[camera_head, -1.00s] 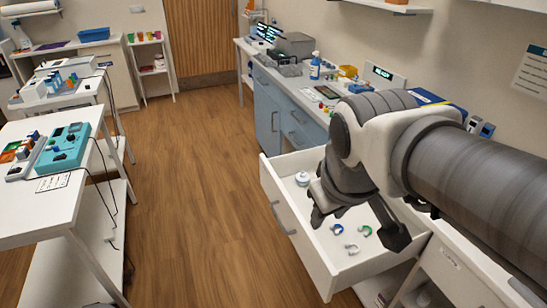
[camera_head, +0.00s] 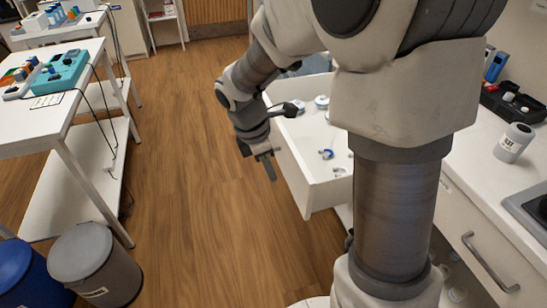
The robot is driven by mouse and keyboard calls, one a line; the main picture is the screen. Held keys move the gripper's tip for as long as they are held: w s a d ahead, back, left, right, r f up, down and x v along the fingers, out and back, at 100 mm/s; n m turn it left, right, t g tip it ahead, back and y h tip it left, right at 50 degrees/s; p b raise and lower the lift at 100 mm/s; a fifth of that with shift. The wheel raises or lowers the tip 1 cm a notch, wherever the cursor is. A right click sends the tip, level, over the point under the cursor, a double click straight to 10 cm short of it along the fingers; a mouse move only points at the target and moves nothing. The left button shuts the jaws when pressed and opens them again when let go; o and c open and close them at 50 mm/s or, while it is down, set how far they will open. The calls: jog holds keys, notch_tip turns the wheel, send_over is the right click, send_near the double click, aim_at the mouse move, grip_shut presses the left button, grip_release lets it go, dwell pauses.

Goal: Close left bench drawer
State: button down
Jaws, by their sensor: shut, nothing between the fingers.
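The white bench drawer (camera_head: 293,174) is pulled out from under the bench counter, right of the picture's middle. Its front faces left over the wooden floor. Small items lie inside, among them a blue-and-white one (camera_head: 326,154) and a round white one (camera_head: 322,101). My gripper (camera_head: 264,165) points down just outside the drawer front, on its left. Its fingers are shut and hold nothing. I cannot tell whether it touches the front. The drawer handle is not visible. My arm hides the back of the drawer.
A white drawer with a metal handle (camera_head: 487,262) is in the nearer bench. A white table (camera_head: 50,121) and grey (camera_head: 82,252) and blue (camera_head: 22,275) bins stand at left. The floor between is clear.

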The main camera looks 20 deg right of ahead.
jog(key=b, duration=0.4)
send_near(300, 200)
jog(key=a+f, duration=0.4)
jog(key=f, duration=0.1)
jog(key=d, duration=0.4)
jog(key=shift+d+r+b, duration=0.15)
jog(key=shift+r+b, duration=0.15)
jog(key=shift+r, duration=0.05)
jog(key=shift+d, duration=0.1)
jog(key=shift+d+r, duration=0.1)
jog(key=shift+d, duration=0.15)
jog(key=d+p, duration=0.5)
jog(key=d, duration=0.6)
jog(key=d+p, duration=0.6)
jog(key=d, duration=0.6)
jog(key=w+d+p, duration=0.1)
jog(key=d+p, duration=0.5)
jog(key=d, duration=0.5)
jog(key=shift+d, duration=0.4)
